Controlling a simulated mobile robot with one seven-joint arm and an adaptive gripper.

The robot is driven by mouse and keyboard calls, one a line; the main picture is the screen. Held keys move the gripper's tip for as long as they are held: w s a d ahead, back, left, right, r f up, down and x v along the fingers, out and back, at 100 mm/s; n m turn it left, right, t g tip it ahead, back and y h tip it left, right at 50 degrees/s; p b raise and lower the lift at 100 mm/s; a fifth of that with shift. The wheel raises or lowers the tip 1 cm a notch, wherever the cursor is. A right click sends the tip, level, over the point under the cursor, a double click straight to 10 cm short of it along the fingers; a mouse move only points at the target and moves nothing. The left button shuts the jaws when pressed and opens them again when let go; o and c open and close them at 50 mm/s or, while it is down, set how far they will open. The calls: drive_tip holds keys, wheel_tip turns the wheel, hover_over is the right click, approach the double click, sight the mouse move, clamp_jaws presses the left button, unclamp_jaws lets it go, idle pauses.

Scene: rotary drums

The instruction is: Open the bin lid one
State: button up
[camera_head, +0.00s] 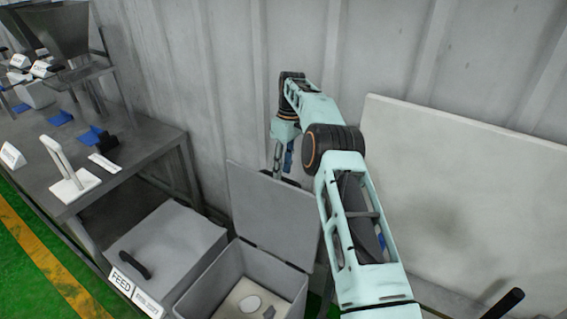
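Two grey bins stand side by side at the lower middle. The left bin's lid (172,243) is shut and has a black handle (130,265) on top. A label reading "FEED" (136,293) is on its front edge. The right bin (218,279) is open, with its lid (272,212) standing up at the back. Pale pieces lie inside it. My gripper (282,172) points down at the upper edge of the raised lid, partly behind it. I cannot tell whether it touches the lid. Its fingers are too small and hidden to show whether they are open.
A grey metal table (150,140) with a white stand (68,172), blue pieces and white signs is at the left. A corrugated wall (215,70) runs behind. A pale panel (470,190) leans at the right. Green floor with a yellow stripe (45,262) lies at the left.

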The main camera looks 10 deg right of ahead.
drive_tip(key=shift+w+d+r, duration=0.1)
drive_tip(key=shift+d+r, duration=0.05)
drive_tip(key=shift+r, duration=0.8)
drive_tip(key=shift+w+d+r, duration=0.1)
drive_tip(key=shift+r, duration=0.85)
